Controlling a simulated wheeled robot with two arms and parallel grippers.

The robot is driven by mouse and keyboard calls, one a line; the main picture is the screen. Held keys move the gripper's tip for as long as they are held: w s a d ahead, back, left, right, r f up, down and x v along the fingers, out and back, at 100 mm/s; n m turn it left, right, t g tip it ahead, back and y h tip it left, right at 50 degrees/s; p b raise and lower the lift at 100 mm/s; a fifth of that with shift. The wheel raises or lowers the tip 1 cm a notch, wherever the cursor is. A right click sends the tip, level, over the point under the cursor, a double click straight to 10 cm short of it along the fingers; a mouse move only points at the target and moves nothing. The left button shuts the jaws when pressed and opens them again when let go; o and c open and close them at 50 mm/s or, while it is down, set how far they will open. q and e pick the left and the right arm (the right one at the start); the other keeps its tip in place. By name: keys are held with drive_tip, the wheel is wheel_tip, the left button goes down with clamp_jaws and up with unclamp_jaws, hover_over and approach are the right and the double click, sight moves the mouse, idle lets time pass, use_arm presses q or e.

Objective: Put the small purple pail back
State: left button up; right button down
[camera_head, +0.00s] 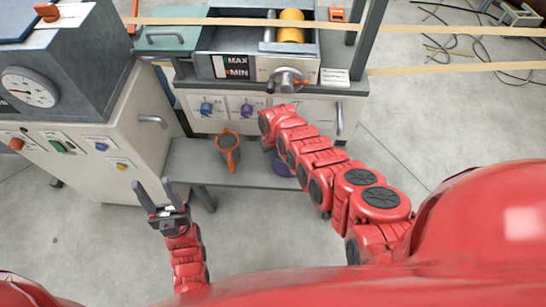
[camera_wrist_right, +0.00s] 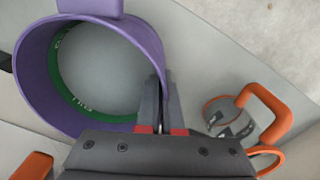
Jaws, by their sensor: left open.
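The small purple pail (camera_head: 281,168) is mostly hidden behind my right arm in the head view, at the low grey bench. My left gripper (camera_head: 153,184) is open and empty, left of the bench.
A grey jug with an orange handle (camera_head: 229,150) stands on the bench (camera_head: 258,178), left of the pail. It also shows close by in the right wrist view (camera_wrist_right: 272,112). Behind is a machine (camera_head: 345,112) with knobs and a crank. A cabinet with a gauge (camera_head: 25,87) stands left.

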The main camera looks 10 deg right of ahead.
drive_tip(key=shift+s+r, duration=0.1)
drive_tip(key=shift+r, duration=0.1)
drive_tip(key=shift+f, duration=0.25)
drive_tip(key=c, duration=1.1)
unclamp_jaws()
drive_tip(key=shift+r, duration=0.1)
drive_tip(key=shift+r+p, duration=0.35)
drive_tip(key=shift+r, duration=0.25)
wheel_tip(320, 180, up, 2)
drive_tip(key=shift+r+p, duration=0.2)
drive_tip(key=shift+p, duration=0.6)
drive_tip(key=shift+a+r, duration=0.1)
drive_tip(key=shift+r, duration=4.2)
